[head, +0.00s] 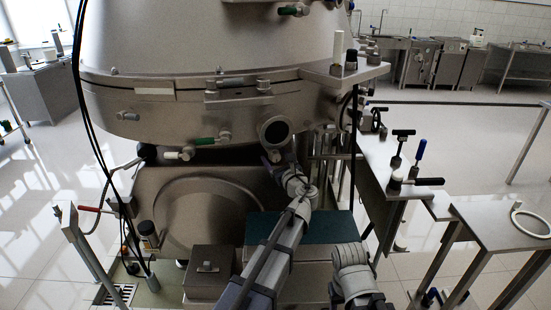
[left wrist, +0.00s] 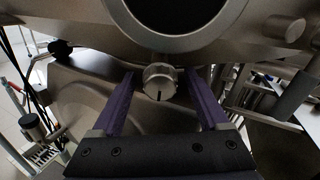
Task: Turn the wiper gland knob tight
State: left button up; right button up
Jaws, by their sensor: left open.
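The wiper gland knob (left wrist: 160,80) is a short round metal knob with a dark line on its face. In the left wrist view it sits just below a large dark round port on the separator. My left gripper (left wrist: 160,86) is open, its two purple fingers on either side of the knob with a gap at each side. In the head view my left gripper (head: 271,157) is small and partly hidden by its own wrist, just under the round sight port (head: 275,131); I cannot make out the knob there. My right gripper does not show.
The large metal separator body (head: 200,100) stands close in front. Green-handled valves (head: 214,140) stick out to the left of the port. A bench with upright handles (head: 402,148) and a table with a white ring (head: 531,223) stand to the right. Black cables hang at left.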

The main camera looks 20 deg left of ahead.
pick_arm(q)
jog(key=v, duration=0.8)
jog(key=s+f+n+g+h, duration=0.1)
jog(key=s+f+n+g, duration=0.2)
jog(key=s+f+n, duration=0.1)
jog(key=s+d+f+n+g+h+p, duration=0.1)
jog(key=s+f+n+g, duration=0.2)
jog(key=s+f+n, duration=0.2)
jog(key=s+f+n+g+h, duration=0.1)
jog(key=s+f+n+g, duration=0.2)
jog(key=s+f+n, duration=0.2)
jog(key=shift+s+d+n+h+p, duration=0.15)
jog(key=shift+s+n+h+p, duration=0.15)
jog(key=shift+n+h+p, duration=0.1)
jog(key=s+d+f+n+g+h, duration=0.2)
jog(key=s+d+n+h, duration=0.1)
jog(key=s, duration=0.4)
jog(key=s+d+f+n+g+h, duration=0.2)
jog(key=s+d+f+n+g, duration=0.1)
jog(key=s+d, duration=0.3)
jog(key=shift+s+d+f+n+g+h+p, duration=0.15)
jog(key=shift+s+d+n+g+h+p, duration=0.2)
jog(key=shift+s+n, duration=0.35)
jog(key=shift+w, duration=0.15)
dwell(0.6)
